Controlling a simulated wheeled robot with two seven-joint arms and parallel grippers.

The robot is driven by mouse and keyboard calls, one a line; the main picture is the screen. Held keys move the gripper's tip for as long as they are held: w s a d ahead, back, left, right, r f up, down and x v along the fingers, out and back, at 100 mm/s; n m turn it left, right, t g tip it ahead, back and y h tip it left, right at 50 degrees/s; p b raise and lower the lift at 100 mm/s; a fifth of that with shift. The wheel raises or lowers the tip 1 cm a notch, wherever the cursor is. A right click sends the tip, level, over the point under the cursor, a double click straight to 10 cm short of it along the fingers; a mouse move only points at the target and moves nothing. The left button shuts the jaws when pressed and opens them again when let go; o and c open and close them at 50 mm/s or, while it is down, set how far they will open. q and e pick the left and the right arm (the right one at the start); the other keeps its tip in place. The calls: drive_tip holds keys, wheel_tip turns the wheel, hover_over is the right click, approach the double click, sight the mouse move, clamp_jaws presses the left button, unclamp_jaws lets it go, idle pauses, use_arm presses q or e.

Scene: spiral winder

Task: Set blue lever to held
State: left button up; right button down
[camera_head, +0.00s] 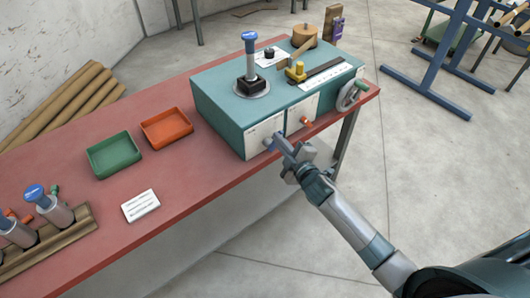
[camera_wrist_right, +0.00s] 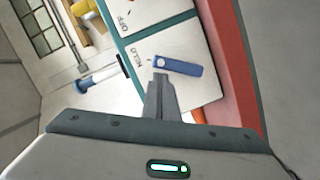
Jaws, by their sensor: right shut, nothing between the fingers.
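The blue lever (camera_head: 268,143) is on the white front panel of the teal machine (camera_head: 215,105). In the right wrist view the blue lever (camera_wrist_right: 182,68) is a short bar reaching right from a round pivot. A label that seems to read HELD (camera_wrist_right: 140,66) is left of the pivot, and OFF is printed on the panel above. My right gripper (camera_head: 281,143) is shut and empty in front of the panel. Its fingertips (camera_wrist_right: 160,78) show just below the lever's pivot end; I cannot tell whether they touch it. My left gripper is not in view.
An orange lever (camera_head: 305,121) is on the adjoining front panel, and a handwheel (camera_head: 349,95) is at the machine's right end. A blue-capped post (camera_head: 250,58) and a yellow knob (camera_head: 295,71) stand on top. Green (camera_head: 113,172) and orange trays (camera_head: 166,140) lie left on the red bench.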

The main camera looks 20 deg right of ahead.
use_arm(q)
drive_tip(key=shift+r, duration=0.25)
use_arm(e)
drive_tip(key=shift+d, duration=0.2)
idle(0.4)
use_arm(q)
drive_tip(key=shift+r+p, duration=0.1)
drive_tip(key=shift+p, duration=0.2)
